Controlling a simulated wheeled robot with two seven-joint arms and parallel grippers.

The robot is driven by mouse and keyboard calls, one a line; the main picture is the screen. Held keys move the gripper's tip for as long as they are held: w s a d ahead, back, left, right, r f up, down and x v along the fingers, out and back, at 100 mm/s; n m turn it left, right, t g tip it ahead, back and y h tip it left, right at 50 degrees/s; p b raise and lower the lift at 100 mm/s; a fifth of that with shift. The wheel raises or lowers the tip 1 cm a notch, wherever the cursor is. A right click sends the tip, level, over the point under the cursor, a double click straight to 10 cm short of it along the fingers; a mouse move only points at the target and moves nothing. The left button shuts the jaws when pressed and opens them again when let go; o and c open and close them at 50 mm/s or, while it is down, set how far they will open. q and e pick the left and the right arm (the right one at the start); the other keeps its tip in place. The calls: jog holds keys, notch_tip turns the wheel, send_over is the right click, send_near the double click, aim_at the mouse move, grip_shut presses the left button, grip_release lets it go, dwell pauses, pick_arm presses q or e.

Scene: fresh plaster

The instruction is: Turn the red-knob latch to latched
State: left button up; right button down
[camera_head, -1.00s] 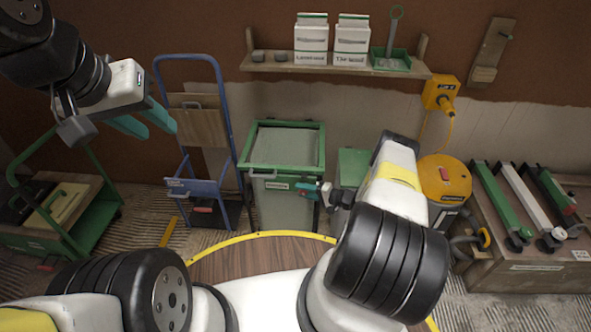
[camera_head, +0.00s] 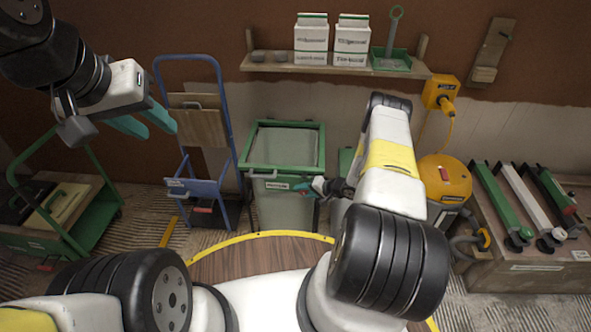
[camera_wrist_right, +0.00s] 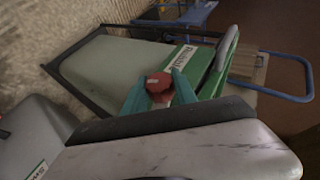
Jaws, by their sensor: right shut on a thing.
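The red-knob latch (camera_wrist_right: 158,84) shows in the right wrist view, on the green rim of a grey-panelled, green-framed bin. My right gripper (camera_wrist_right: 160,93) has its teal fingers on either side of the knob and is shut on it. In the head view my right gripper (camera_head: 309,190) is at the bin's front right, below its green rim (camera_head: 262,171). There the knob is small and largely hidden by the fingers, and I cannot read the latch's position. My left gripper (camera_head: 149,119) is open and empty, raised at the upper left, far from the bin.
A blue hand truck (camera_head: 218,100) stands just left of the bin. A yellow-and-black vacuum (camera_head: 444,180) stands right of my right forearm. A wooden shelf (camera_head: 270,68) with white containers hangs above. A green cart (camera_head: 92,220) is at the left.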

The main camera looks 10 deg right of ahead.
jog(key=n+g+h, duration=0.1)
jog(key=h, duration=0.2)
jog(key=shift+a+h, duration=0.1)
jog(key=shift+h, duration=0.2)
jog(key=g+h, duration=0.1)
jog(key=h, duration=0.2)
jog(key=shift+a+n+g, duration=0.1)
jog(key=shift+n+g, duration=0.2)
jog(key=shift+n, duration=0.1)
jog(key=h, duration=0.3)
jog(key=shift+n+g, duration=0.3)
jog(key=shift+g, duration=0.1)
jog(key=shift+g+h, duration=0.3)
jog(key=shift+h, duration=0.8)
jog(key=c, duration=1)
grip_release()
